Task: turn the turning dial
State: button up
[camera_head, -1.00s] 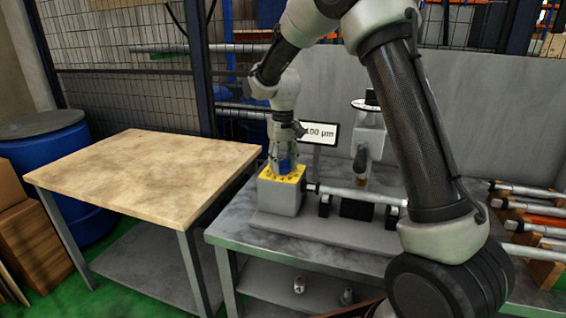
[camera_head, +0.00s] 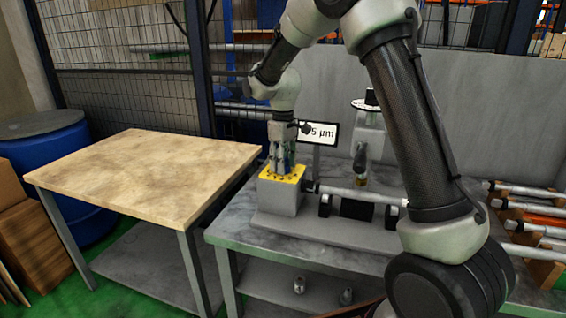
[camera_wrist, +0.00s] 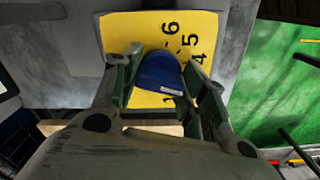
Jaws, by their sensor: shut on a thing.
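The turning dial (camera_wrist: 160,72) is a blue knob with a small white mark, on a yellow numbered plate (camera_wrist: 203,28). In the wrist view the digits 6, 5, 4 and 1 show; others are hidden. My gripper (camera_wrist: 160,75) is shut on the dial, with one finger on either side of it. In the head view my gripper (camera_head: 283,165) points down onto the yellow-topped grey block (camera_head: 279,197) at the left end of the grinder, and hides most of the dial. A display (camera_head: 320,133) behind it reads "5 µm", its left part hidden by my wrist.
A shaft (camera_head: 350,192) runs right from the block, with the grinding head (camera_head: 367,145) behind it. A wooden-topped table (camera_head: 140,170) stands at the left, its top clear. Several shafts (camera_head: 535,205) lie on a rack at the right.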

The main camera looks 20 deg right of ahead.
jog(key=shift+n, duration=0.3)
jog(key=o, duration=1)
jog(key=shift+r, duration=0.15)
notch_tip(320, 180, up, 12)
jog(key=shift+f, duration=0.1)
jog(key=shift+s, duration=0.1)
